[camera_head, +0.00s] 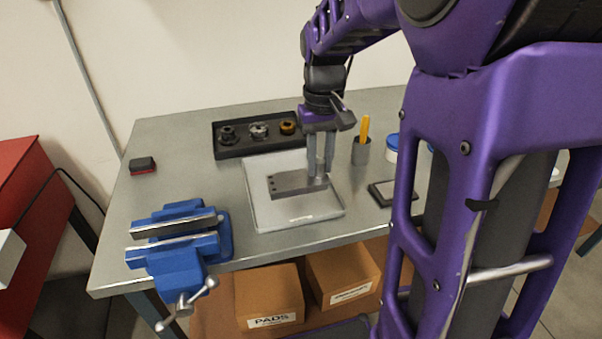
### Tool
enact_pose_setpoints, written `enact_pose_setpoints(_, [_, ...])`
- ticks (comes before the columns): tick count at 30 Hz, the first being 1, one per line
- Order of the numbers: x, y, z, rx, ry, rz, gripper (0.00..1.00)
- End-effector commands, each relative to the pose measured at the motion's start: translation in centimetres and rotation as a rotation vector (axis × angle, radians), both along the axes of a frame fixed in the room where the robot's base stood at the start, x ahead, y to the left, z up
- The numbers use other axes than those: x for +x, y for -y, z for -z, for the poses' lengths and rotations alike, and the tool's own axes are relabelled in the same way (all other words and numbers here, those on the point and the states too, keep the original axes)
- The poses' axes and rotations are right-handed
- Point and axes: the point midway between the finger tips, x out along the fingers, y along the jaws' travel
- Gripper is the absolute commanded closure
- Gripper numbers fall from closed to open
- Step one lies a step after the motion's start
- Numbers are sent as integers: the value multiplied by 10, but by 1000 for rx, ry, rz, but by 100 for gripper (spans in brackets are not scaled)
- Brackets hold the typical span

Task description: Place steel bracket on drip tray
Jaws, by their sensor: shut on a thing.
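The steel bracket (288,186) is a grey metal piece with a flat arm that has small dark holes at its left end. It is at or just above the drip tray (267,216), a shallow, light grey tray in the middle of the bench. I cannot tell whether the bracket touches the tray floor. My gripper (319,176) points down over the right part of the tray. Its fingers are shut on the right end of the bracket, which they partly hide.
A black tray with several round parts (222,152) stands behind. A blue vise (180,250) is at the front left, a black-and-red block (142,166) at the left. The bench's left middle is clear.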

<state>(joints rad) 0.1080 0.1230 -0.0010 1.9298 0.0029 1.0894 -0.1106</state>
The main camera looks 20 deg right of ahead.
Motion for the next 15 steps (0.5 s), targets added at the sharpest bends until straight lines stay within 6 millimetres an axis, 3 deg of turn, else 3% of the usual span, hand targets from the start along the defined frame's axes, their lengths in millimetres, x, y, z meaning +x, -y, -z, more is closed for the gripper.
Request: enact_pose_setpoints(15, [0,0,62,0,0,0,100])
